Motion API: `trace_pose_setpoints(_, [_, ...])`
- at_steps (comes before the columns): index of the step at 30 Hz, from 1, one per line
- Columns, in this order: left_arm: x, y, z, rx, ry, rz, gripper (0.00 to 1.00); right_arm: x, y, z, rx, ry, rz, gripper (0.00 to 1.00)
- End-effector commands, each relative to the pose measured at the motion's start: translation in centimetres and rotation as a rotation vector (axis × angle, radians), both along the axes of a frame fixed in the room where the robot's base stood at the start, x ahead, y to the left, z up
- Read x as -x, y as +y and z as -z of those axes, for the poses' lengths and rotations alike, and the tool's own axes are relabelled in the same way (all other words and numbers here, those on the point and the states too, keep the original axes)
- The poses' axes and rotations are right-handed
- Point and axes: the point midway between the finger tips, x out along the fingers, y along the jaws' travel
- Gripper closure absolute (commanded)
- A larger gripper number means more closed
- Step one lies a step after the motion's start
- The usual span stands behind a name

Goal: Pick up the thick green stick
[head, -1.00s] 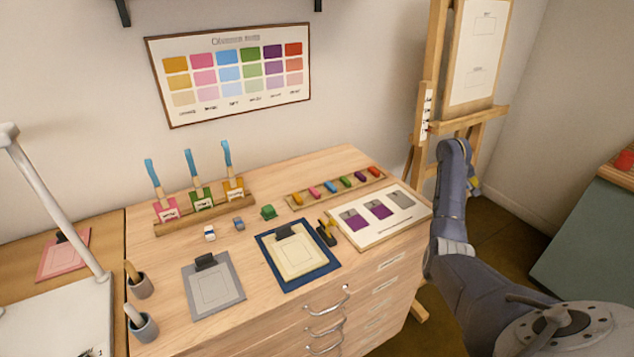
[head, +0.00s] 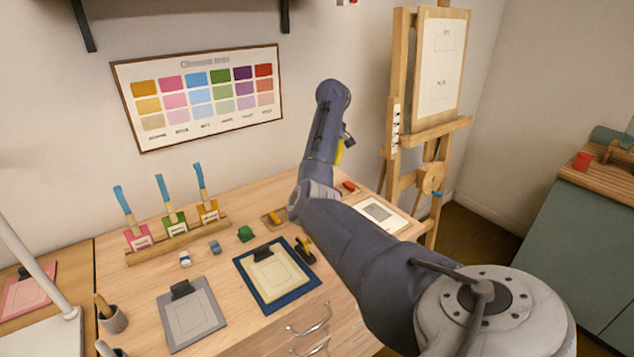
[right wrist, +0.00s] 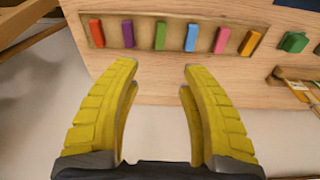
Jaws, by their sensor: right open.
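The green stick (right wrist: 160,36) lies in a shallow wooden tray (right wrist: 86,28), between the purple stick (right wrist: 129,34) and the blue stick (right wrist: 191,37). In the head view my right arm hides it. My right gripper (right wrist: 160,72) is open and empty, its yellow fingers apart and pointing toward the tray. In the right wrist view the green stick appears beyond the gap between the fingertips, with no visible contact. In the head view only a little yellow of this gripper shows behind my arm. My left gripper is not in view.
The tray also holds red (right wrist: 98,34), pink (right wrist: 221,39) and yellow (right wrist: 250,43) sticks. A green block (head: 245,233) stands near the tray. Brushes in a wooden rack (head: 150,250) stand at left. An easel (head: 398,110) stands at right.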

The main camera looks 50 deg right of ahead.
Motion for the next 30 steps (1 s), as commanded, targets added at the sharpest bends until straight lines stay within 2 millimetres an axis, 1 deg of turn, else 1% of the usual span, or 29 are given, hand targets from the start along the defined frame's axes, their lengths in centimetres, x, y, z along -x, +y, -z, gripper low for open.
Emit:
trace_pose_setpoints(1, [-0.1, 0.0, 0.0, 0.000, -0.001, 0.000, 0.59, 0.1, -0.2, 1.1, 0.001, 0.009, 0.002, 0.56])
trace_pose_setpoints(3, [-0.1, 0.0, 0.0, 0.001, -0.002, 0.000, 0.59, -0.1, -0.2, 2.3, 0.003, 0.008, 0.001, 0.56])
trace_pose_setpoints(9, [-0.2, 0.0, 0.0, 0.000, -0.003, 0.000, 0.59, -0.6, -0.3, 5.8, 0.001, 0.007, 0.000, 0.56])
trace_pose_setpoints(13, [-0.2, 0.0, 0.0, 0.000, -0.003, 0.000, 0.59, -0.9, -0.4, 7.8, 0.002, 0.007, 0.001, 0.56])
trace_pose_setpoints(18, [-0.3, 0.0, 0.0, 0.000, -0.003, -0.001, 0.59, -1.2, -0.4, 9.4, 0.001, 0.004, 0.001, 0.56])
trace_pose_setpoints(26, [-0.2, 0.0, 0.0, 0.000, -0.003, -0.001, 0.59, -1.4, -0.5, 10.4, 0.001, 0.002, 0.001, 0.56])
trace_pose_setpoints(30, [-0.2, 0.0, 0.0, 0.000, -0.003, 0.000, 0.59, -1.5, -0.4, 12.1, 0.001, 0.005, -0.001, 0.56])
